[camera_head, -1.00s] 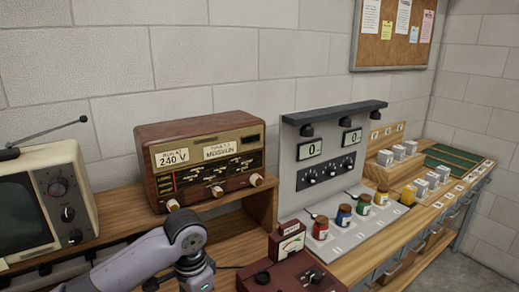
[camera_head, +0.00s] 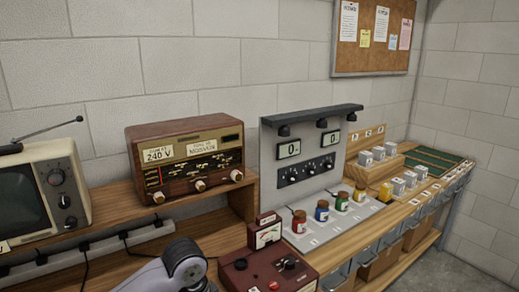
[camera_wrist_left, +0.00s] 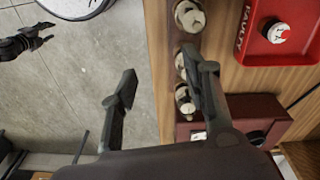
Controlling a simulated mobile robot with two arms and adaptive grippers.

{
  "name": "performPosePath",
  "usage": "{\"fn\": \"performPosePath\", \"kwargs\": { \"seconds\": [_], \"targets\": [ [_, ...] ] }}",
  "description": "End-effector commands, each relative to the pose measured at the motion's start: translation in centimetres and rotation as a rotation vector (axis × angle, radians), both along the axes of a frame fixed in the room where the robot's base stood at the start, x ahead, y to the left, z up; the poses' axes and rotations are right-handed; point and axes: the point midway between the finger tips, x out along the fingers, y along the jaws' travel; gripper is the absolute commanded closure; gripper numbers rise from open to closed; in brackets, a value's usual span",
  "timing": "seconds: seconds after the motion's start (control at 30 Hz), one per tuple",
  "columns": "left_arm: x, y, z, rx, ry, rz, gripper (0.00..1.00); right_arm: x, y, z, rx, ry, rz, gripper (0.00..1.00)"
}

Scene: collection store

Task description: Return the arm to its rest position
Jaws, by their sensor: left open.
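My left arm (camera_head: 180,268) comes in at the bottom edge of the head view, in front of the bench; its gripper is out of that view. In the left wrist view my left gripper (camera_wrist_left: 163,85) is open, with nothing between its fingers. One finger is over the grey floor, the other close in line with a column of pale knobs (camera_wrist_left: 187,58) on a dark red-brown front; I cannot tell whether they touch. A dark gripper-like shape (camera_wrist_left: 22,42), perhaps my right gripper, hangs over the floor at the upper left.
A wooden radio (camera_head: 190,160) stands on a raised shelf, with an old television (camera_head: 42,195) left of it. A red meter box (camera_head: 268,270), a grey test panel (camera_head: 310,155) and several coloured jars (camera_head: 322,211) line the bench. A red "FAULTY" tray (camera_wrist_left: 290,50) holds a round white part.

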Motion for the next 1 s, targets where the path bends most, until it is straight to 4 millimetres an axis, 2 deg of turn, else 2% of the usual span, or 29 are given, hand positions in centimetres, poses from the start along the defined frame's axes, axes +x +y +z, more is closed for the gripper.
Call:
{"fn": "performPosePath", "kwargs": {
  "seconds": [0.27, 0.43, 0.57, 0.67, 0.77, 1.0],
  "targets": [
    [-2.8, -2.7, -3.0, -0.090, -0.027, -0.008, 0.57, -0.1, -0.1, 0.0, -0.001, 0.002, 0.001, 0.60],
    [-5.8, -4.5, -5.3, -0.184, -0.063, 0.032, 0.57, -0.6, -0.8, -0.1, -0.010, 0.010, 0.003, 0.60],
    [-8.2, -4.9, -6.8, -0.251, -0.104, 0.108, 0.57, -0.6, -1.0, 0.0, -0.012, 0.011, 0.004, 0.60],
    [-10.1, -4.3, -7.8, -0.279, -0.134, 0.187, 0.57, -0.6, -0.9, 0.0, -0.012, 0.010, 0.004, 0.60],
    [-12.0, -2.9, -8.7, -0.285, -0.162, 0.281, 0.57, -0.6, -0.9, 0.0, -0.012, 0.010, 0.004, 0.60],
    [-16.4, 2.1, -10.2, -0.217, -0.212, 0.476, 0.57, -0.5, -0.9, 0.0, -0.012, 0.010, 0.004, 0.60]
  ]
}}
